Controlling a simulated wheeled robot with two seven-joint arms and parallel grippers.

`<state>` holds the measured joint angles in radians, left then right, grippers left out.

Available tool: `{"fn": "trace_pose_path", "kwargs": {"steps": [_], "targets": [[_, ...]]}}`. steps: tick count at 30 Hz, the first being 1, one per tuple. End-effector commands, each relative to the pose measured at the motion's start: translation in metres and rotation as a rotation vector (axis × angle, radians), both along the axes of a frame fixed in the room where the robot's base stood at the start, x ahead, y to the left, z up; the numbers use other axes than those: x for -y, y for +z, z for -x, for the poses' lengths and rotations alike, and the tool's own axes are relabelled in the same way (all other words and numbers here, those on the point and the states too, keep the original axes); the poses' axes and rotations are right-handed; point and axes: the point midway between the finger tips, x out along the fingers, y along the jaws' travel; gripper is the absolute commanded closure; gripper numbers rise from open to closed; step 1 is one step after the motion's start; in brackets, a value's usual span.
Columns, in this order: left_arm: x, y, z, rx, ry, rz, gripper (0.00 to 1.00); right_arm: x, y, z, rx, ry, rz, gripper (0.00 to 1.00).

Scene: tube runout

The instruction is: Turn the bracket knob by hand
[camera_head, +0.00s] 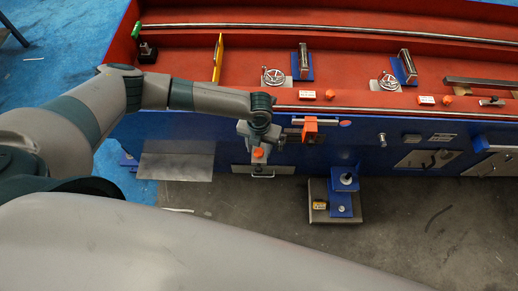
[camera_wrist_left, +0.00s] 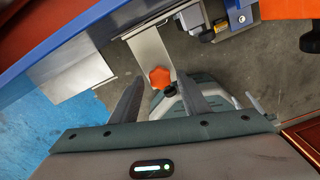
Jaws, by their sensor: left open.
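The orange lobed bracket knob (camera_wrist_left: 160,77) sits on a grey metal bracket (camera_wrist_left: 150,46) in the left wrist view. It shows between the tips of my left gripper (camera_wrist_left: 160,84), with visible space on both sides. The fingers are open, and I cannot tell how deep the knob sits between them. In the head view the knob (camera_head: 259,153) shows as a small orange patch right at my left gripper (camera_head: 258,146), by the blue machine's front face. The wrist partly hides the bracket there. My right gripper is not in view.
An orange block (camera_head: 310,130) sticks out of the machine front just right of my left gripper. A blue stand on a base plate (camera_head: 320,210) is on the floor to the right. Handwheels (camera_head: 274,77) are on the red bed above. Grey floor below is mostly clear.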

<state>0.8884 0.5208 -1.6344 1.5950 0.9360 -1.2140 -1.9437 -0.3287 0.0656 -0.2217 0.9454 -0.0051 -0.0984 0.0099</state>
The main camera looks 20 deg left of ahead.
Motion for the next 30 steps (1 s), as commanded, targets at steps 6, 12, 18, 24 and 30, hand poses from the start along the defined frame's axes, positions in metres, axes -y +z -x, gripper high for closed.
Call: {"fn": "trace_pose_path", "kwargs": {"steps": [6, 12, 18, 24, 30], "targets": [[0.000, -0.001, 0.000, 0.000, 0.000, 0.000, 0.58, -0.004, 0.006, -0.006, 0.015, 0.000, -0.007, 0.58], [0.000, -0.003, 0.000, 0.000, 0.000, 0.000, 0.58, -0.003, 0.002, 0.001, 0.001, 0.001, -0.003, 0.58], [0.000, -0.003, 0.000, 0.000, 0.000, 0.000, 0.75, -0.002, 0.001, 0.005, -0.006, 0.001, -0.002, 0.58], [0.000, -0.003, 0.000, 0.000, 0.000, 0.000, 0.90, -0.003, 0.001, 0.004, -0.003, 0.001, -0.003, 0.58], [0.000, -0.002, 0.000, 0.000, 0.008, 0.000, 0.90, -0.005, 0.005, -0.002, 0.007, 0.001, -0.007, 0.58]]}}
